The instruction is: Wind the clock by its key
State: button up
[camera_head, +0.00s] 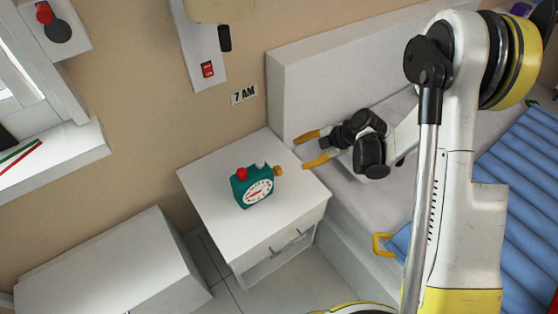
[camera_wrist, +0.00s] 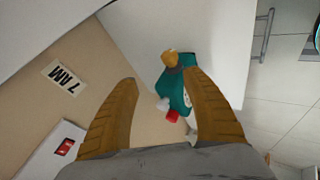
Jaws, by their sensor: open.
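A teal clock (camera_head: 252,189) with a white dial stands on the white bedside table (camera_head: 225,172). It has a red knob and a white knob on top. A yellow-brown key (camera_head: 278,171) sticks out from its right side. My gripper (camera_head: 306,150) is to the right of the clock, its two yellow fingers spread, open and empty, pointing left. In the wrist view the clock (camera_wrist: 176,84) is partly hidden behind the right finger of my gripper (camera_wrist: 165,82). The key (camera_wrist: 170,58) shows above the fingertips, apart from them.
A bed with a pale headboard (camera_head: 300,90) and blue cover (camera_head: 520,165) is on the right. A white cabinet (camera_head: 110,262) stands at lower left. A "7 AM" sign (camera_head: 244,94) and a panel with a red switch (camera_head: 208,69) are on the wall.

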aim_at(279, 170)
jog(key=w+a+f+n+b, duration=0.1)
jog(key=a+f, duration=0.1)
jog(key=f, duration=0.2)
jog(key=w+a+f+n+b, duration=0.1)
jog(key=a+f, duration=0.2)
jog(key=f, duration=0.1)
jog(key=a+f+n+b, duration=0.1)
jog(key=a+f+b, duration=0.1)
jog(key=a+f, duration=0.1)
jog(key=shift+w+f+y, duration=0.4)
jog(key=shift+f, duration=0.45)
jog(key=shift+d, duration=0.1)
jog(key=c, duration=1.2)
